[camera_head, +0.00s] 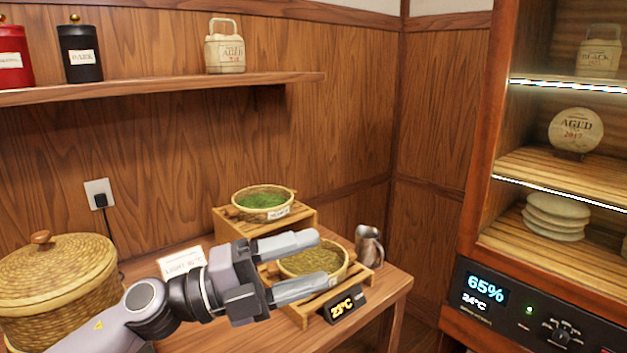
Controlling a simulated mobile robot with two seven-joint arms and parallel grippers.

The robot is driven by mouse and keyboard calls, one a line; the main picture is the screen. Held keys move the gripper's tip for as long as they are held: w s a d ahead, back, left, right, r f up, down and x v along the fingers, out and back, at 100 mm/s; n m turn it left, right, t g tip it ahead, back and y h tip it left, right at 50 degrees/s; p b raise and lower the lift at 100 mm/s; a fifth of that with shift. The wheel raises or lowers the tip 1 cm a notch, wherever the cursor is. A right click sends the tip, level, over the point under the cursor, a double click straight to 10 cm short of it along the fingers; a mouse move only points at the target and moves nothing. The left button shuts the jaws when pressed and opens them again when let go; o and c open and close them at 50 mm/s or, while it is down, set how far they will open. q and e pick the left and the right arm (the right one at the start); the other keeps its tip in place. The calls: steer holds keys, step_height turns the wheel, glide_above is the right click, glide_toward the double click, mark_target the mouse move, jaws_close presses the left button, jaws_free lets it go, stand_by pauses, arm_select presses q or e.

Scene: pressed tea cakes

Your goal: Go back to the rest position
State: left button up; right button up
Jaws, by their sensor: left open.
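My left gripper (320,259) reaches in from the lower left and points right, over the wooden table (392,287). Its two fingers are apart, and I see nothing held between them. Behind the fingers is a basket of dull green-brown leaves (312,262) on a low slatted stand, partly hidden by the gripper. I cannot tell whether the fingers touch it. A basket of bright green leaves (263,202) sits higher on a wooden box behind. My right gripper is not in view.
A lidded woven basket (55,275) stands at the left beside my arm. A metal pitcher (369,246) and a 23°C display (344,305) are near the table's right end. A lit cabinet (470,210) with tea cakes (576,130) stands right. A wall shelf (160,87) holds canisters.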

arm_select(q)
steer(key=s+a+f+n+t+y, duration=0.1)
steer(key=a+f+n+t+y, duration=1.3)
steer(key=n, duration=1.3)
steer(key=s+a+f+n+g+y, duration=0.2)
steer(key=s+a+f+g+y, duration=0.15)
steer(key=s+f+g, duration=0.7)
steer(key=s+a+f+n+g+y, duration=0.2)
steer(key=s+a+f+g, duration=0.4)
steer(key=s, duration=0.7)
steer(key=w+d+f+t+h, duration=0.2)
steer(key=w+d+f+t, duration=0.2)
steer(key=w+f+t, duration=0.3)
steer(key=shift+d+f+t, duration=0.4)
steer(key=shift+f+t, duration=0.15)
steer(key=shift+f, duration=1.15)
